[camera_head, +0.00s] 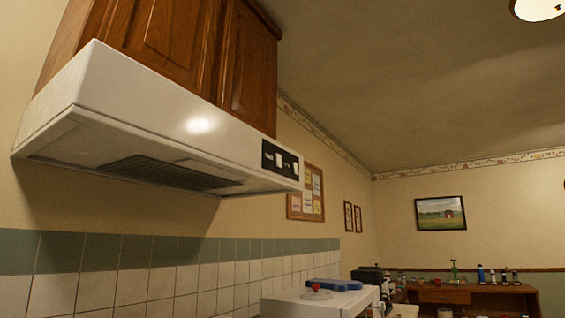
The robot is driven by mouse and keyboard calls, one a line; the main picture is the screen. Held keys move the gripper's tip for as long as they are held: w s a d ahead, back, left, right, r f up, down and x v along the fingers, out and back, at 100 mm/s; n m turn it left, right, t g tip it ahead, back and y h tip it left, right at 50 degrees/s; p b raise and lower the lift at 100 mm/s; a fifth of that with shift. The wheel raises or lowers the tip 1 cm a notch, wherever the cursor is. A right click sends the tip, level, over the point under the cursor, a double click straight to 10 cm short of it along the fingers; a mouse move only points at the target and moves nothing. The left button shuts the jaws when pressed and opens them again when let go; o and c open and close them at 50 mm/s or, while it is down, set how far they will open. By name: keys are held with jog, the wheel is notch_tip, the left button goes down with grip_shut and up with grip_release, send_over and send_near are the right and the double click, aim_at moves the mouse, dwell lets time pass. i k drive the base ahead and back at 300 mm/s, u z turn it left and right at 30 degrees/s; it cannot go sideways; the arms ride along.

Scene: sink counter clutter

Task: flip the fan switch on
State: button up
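A white range hood (150,120) hangs on the left wall under a wooden cabinet. A black switch panel (280,161) sits at the right end of its front face. It carries two small white switches, a left one (279,160) and a right one (295,168). The labels beside them are too small to read, so I cannot tell which is the fan switch or which way either is set. A dark vent grille (168,172) shows on the hood's underside. My gripper is not in view.
The wooden cabinet (175,40) is directly above the hood. Below right stands a white appliance (318,300) with a blue case (335,285) and a red-knobbed lid (316,292) on top. A cluttered wooden desk (446,295) is at the far right. The space before the hood looks clear.

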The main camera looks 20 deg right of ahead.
aim_at(278, 157)
jog(key=z, duration=0.05)
jog(key=k, duration=0.5)
jog(key=z, duration=1)
jog(key=i, duration=0.75)
jog(key=u, duration=1.25)
